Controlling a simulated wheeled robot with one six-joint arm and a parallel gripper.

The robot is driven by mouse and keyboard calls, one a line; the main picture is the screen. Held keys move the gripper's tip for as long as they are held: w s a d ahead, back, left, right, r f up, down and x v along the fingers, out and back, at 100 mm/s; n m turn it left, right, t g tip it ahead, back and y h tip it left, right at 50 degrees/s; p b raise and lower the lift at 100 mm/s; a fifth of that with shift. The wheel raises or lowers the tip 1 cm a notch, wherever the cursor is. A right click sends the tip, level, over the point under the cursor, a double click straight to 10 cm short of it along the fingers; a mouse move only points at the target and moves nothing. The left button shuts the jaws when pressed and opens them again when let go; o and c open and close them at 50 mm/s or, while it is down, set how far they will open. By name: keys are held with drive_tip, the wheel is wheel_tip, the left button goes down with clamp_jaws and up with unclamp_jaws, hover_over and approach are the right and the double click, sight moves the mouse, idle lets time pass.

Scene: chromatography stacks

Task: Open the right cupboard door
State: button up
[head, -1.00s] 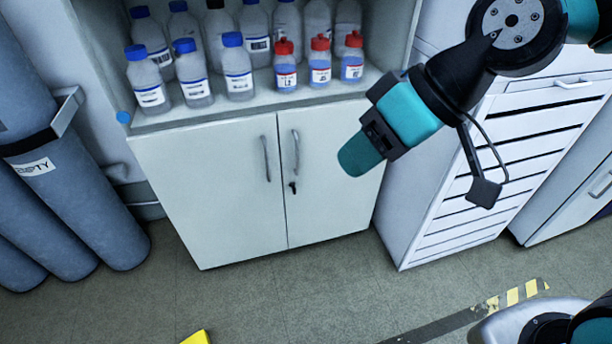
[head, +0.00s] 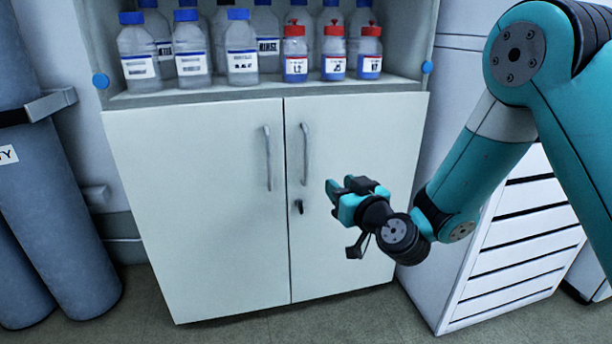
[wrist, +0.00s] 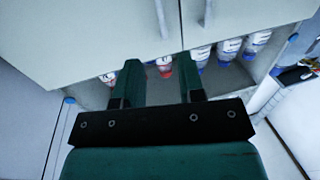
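The right cupboard door (head: 350,190) is a pale grey panel and is closed. Its vertical metal handle (head: 305,153) is near its left edge, with a dark key lock (head: 298,206) below. My gripper (head: 343,185) is in front of this door, right of the handle and slightly lower, apart from it. In the wrist view, which appears upside down, the two green fingers (wrist: 160,68) stand apart with nothing between them. The right door's handle (wrist: 160,18) shows at the top edge there, beyond the fingertips.
The left door (head: 200,210) is closed, with its own handle (head: 267,157). Several bottles (head: 240,50) stand on the shelf above. A white drawer unit (head: 520,250) is at the right, close to my arm. Grey cylinders (head: 60,200) stand at the left.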

drive_tip(key=p, duration=1)
approach(307, 156)
drive_tip(key=p+x, duration=0.2)
drive_tip(key=x, duration=0.7)
drive_tip(key=shift+f+p, duration=0.15)
drive_tip(key=shift+p, duration=0.2)
drive_tip(key=shift+x, duration=0.8)
drive_tip(key=shift+c, duration=0.2)
clamp_jaws()
